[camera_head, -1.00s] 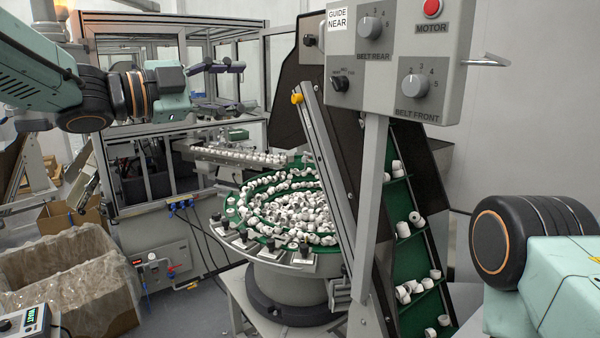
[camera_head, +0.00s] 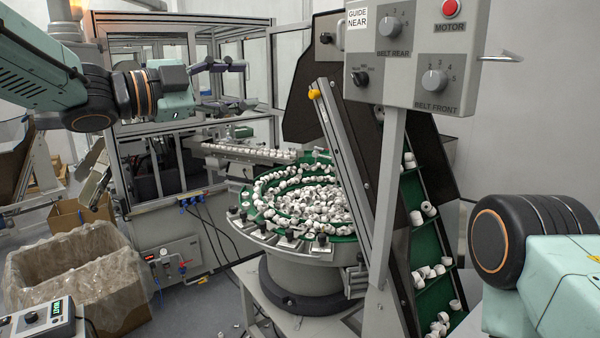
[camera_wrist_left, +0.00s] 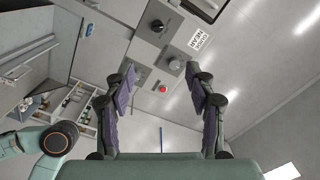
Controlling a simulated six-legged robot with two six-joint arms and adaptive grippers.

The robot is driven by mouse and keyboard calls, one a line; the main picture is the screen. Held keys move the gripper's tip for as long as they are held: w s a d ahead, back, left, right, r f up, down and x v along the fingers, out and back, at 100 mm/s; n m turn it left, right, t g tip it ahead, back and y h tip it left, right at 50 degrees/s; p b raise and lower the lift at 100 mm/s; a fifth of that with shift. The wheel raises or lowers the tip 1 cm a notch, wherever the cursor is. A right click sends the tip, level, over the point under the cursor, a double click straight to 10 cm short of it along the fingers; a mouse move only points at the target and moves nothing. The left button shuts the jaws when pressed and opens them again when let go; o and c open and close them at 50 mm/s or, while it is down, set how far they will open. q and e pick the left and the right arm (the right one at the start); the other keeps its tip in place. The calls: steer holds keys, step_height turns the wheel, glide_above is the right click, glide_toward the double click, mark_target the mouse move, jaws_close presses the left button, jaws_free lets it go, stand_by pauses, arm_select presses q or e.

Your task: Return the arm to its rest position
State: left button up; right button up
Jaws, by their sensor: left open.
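My left arm comes in from the left in the head view. Its gripper (camera_head: 238,85), with dark purple finger pads, is open and empty. It hangs in the air, in the picture in front of the framed machine cell. In the left wrist view the same gripper (camera_wrist_left: 161,72) shows its two fingers spread apart with nothing between them. The control panel is seen beyond them. A black and teal part of my right arm (camera_head: 530,240) fills the lower right of the head view. My right gripper is outside both views.
The control panel (camera_head: 412,62) stands on a post right of centre, beside a green inclined belt (camera_head: 428,243) carrying white caps. A round bowl feeder (camera_head: 300,262) full of white caps is at centre. A plastic-lined box (camera_head: 75,270) and a display unit (camera_head: 40,325) are lower left.

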arm_select(q)
steer(key=s+a+f+n+y+b, duration=0.25)
steer(key=f+n, duration=0.35)
steer(key=f, duration=0.9)
steer(key=s+a+f+n+y+b, duration=0.1)
steer(key=a+f+n+y+b, duration=0.4)
steer(key=f, duration=1)
steer(key=s+a+f+n+y+b, duration=0.25)
steer(key=f+n, duration=0.45)
steer(key=f, duration=0.8)
steer(key=s+a+f+n+g+y+b, duration=0.1)
steer(key=s+f+n+g+y+b, duration=0.15)
steer(key=s+f, duration=0.65)
steer(key=s+f+n+g+y+b, duration=0.1)
steer(key=s+f+g+b, duration=0.15)
steer(key=s+f, duration=0.7)
steer(key=s+a+f+n+g+b, duration=0.1)
steer(key=s+f+g+b, duration=0.5)
steer(key=s+f, duration=1.3)
step_height(320, 180, down, 4)
steer(key=b, duration=0.4)
steer(key=shift+s+a+r+y, duration=0.2)
steer(key=shift+s+a+y, duration=0.15)
steer(key=shift+s+a, duration=0.05)
arm_select(e)
step_height(320, 180, down, 25)
steer(key=shift+a, duration=0.15)
